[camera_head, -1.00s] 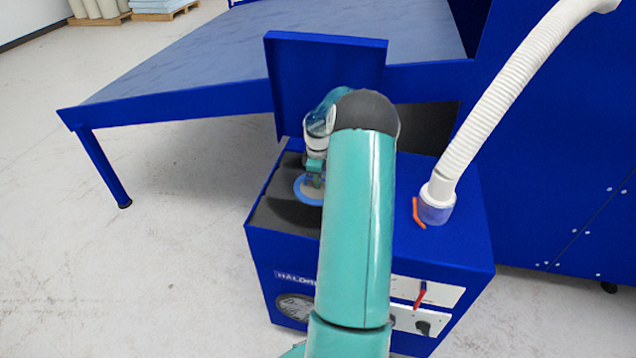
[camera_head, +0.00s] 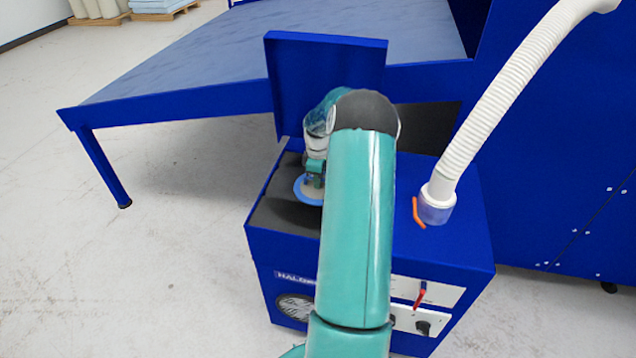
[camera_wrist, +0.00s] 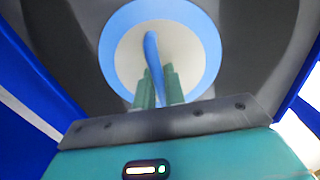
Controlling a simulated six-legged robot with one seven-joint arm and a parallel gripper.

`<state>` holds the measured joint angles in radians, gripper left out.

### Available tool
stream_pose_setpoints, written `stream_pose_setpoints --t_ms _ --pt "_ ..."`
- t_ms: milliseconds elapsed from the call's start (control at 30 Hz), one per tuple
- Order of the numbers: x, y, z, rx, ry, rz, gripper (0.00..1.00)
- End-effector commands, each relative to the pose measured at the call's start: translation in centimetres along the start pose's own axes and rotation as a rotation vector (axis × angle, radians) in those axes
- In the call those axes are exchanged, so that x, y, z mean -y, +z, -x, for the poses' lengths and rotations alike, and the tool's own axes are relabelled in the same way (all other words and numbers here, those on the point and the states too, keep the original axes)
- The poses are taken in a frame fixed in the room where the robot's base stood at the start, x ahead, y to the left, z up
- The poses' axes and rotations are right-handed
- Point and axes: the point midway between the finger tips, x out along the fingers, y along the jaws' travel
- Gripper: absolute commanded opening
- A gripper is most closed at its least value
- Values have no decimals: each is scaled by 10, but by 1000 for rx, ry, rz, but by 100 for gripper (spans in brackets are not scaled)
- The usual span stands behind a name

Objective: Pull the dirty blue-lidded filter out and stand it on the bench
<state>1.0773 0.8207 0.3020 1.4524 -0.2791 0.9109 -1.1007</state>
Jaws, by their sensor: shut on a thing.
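The blue-lidded filter (camera_head: 306,192) sits in the open top of the blue machine box. In the head view only the left part of its round blue rim shows, the rest being behind my arm. In the wrist view its lid (camera_wrist: 116,52) is a blue ring around a pale disc, with a blue handle (camera_wrist: 152,52) standing across the middle. My gripper (camera_wrist: 157,88) has its two green fingers shut on that handle from above. In the head view my gripper (camera_head: 314,180) shows just over the lid. The filter's body below the lid is hidden.
The box's lid (camera_head: 325,75) stands open at the back. A white hose (camera_head: 500,95) with an orange lever (camera_head: 418,212) joins the box top at right. A blue-framed bench (camera_head: 220,60) with a grey top lies behind, mostly clear. A red-handled switch (camera_head: 420,295) is on the front.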

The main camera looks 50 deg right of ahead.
Motion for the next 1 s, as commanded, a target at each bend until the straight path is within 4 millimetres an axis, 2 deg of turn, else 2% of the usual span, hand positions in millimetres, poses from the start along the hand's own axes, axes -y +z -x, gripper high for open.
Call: stream_pose_setpoints --t_ms 233,1000 --pt "-1 0 9 -1 3 0 0" --pt "-1 0 90 0 4 0 0"
